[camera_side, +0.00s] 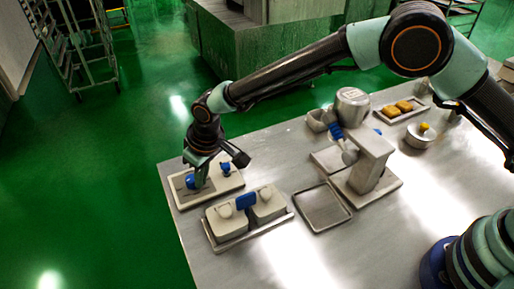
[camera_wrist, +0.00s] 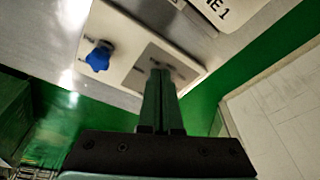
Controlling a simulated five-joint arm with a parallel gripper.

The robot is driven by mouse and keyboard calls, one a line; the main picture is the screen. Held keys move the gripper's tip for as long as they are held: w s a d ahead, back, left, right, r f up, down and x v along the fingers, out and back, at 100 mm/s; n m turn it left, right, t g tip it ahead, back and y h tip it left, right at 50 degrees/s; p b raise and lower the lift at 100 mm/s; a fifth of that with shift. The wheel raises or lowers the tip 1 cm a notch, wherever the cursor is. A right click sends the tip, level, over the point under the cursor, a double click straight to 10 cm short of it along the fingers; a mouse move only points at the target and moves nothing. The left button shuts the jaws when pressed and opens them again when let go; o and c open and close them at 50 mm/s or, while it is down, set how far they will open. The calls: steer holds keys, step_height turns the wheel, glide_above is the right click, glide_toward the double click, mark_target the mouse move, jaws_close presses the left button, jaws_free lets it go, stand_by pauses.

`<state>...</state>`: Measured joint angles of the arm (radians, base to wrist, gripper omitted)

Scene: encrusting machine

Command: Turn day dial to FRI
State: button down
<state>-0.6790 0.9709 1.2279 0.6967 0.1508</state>
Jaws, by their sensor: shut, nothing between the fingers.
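A flat pale panel (camera_side: 213,184) with blue knobs lies at the table's far left corner. One blue knob (camera_side: 190,181) is at its left part and another (camera_side: 225,168) is farther right. The wrist view shows one blue knob (camera_wrist: 98,57) on the panel (camera_wrist: 122,30), with small marks beside it that are too small to read. My gripper (camera_side: 201,181) points down over the panel, close to the left knob. In the wrist view its shut fingers (camera_wrist: 160,72) end over a grey square plate (camera_wrist: 146,66), apart from the visible blue knob. The fingers hide part of that plate. I cannot tell which dial carries the days.
Two pale boxes with a blue part between them stand on a tray (camera_side: 252,232) in front of the panel. An empty tray (camera_side: 322,208) and a machine (camera_side: 368,165) stand to the right. The green floor (camera_side: 90,180) lies beyond the table edge.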

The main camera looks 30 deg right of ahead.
steer(key=shift+a, duration=0.3)
steer(key=shift+s+d+r, duration=0.1)
steer(key=shift+s+d, duration=0.15)
steer(key=shift+s, duration=0.2)
step_height(320, 180, up, 6)
steer(key=shift+f, duration=0.1)
stand_by(0.4)
